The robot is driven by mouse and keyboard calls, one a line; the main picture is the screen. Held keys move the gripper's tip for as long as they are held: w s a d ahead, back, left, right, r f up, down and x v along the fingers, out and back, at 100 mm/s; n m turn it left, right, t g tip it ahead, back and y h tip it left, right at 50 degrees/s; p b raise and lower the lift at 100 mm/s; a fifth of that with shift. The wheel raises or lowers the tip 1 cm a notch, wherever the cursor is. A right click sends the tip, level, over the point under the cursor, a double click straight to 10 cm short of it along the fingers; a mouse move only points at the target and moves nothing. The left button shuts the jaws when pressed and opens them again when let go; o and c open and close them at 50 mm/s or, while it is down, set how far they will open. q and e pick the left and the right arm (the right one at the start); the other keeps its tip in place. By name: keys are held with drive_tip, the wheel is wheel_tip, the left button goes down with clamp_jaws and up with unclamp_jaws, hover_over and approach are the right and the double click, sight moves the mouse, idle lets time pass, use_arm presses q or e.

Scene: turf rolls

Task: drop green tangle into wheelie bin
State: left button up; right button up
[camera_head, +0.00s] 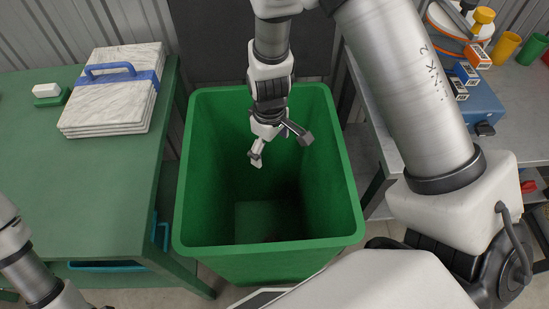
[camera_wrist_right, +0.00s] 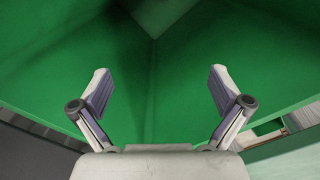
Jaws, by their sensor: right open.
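The green wheelie bin (camera_head: 345,200) stands upright and open-topped between two work surfaces. My right gripper (camera_head: 281,150) points down into the bin's mouth, with its fingers spread apart. In the right wrist view the open gripper (camera_wrist_right: 160,90) has nothing between its fingers, and the bin's green inner walls (camera_wrist_right: 185,75) lie beyond. I cannot make out a green tangle in either view. The bin's floor is in deep shadow, and its near part is hidden by the front wall. Only part of my left arm shows at the lower left; its gripper is out of view.
A green table (camera_head: 110,175) at the left carries a stack of pale slabs (camera_head: 115,95) with a blue strap and handle, and a white block (camera_head: 46,90) on a green base. A grey bench (camera_head: 385,130) at the right holds several small boxes, cups and a blue case (camera_head: 480,100).

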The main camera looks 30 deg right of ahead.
wheel_tip(320, 180, up, 12)
drive_tip(key=shift+f, duration=0.25)
idle(0.4)
